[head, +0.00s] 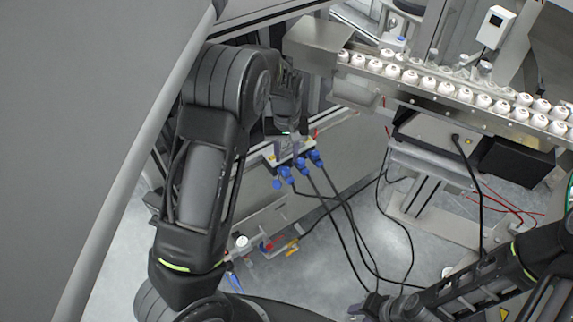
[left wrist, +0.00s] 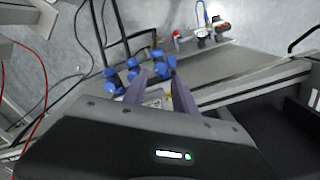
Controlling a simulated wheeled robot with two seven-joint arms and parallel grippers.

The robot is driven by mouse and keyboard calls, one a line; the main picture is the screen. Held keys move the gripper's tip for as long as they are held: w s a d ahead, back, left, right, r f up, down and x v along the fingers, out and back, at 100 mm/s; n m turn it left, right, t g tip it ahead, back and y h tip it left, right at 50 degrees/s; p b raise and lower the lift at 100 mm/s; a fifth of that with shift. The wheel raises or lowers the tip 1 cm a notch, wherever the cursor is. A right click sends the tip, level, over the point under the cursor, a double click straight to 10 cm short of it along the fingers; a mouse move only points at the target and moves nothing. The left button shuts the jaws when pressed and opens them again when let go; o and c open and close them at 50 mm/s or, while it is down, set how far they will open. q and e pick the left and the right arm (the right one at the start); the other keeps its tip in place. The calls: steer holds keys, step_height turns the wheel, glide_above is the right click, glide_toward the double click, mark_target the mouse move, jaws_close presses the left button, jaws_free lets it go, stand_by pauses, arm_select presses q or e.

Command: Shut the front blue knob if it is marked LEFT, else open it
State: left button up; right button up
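A row of several blue knobs (head: 302,165) sits on a pale block by the metal frame, with black hoses leading down from it. The lowest, nearest-looking blue knob (head: 279,184) is at the left end in the head view. No LEFT marking is readable on any knob. The blue knobs (left wrist: 133,66) also show just beyond the fingers in the left wrist view. My left gripper (left wrist: 158,76) has its two purple-grey fingers apart, with a white and yellow label visible between them. In the head view my left gripper (head: 288,146) is right above the block. My right gripper (head: 371,304) is low, its fingers unclear.
A metal conveyor rail (head: 470,108) carries several white caps at upper right. A black box (head: 517,158) stands below it. Small red and blue fittings (head: 267,246) sit on a lower ledge. Loose black cables cross the open grey floor (head: 340,235).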

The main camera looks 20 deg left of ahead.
mark_target(286, 169)
arm_select(q)
step_height(286, 169, down, 6)
steer(key=shift+r+p, duration=0.1)
steer(key=shift+p, duration=0.35)
steer(key=shift+c, duration=0.4)
jaws_close()
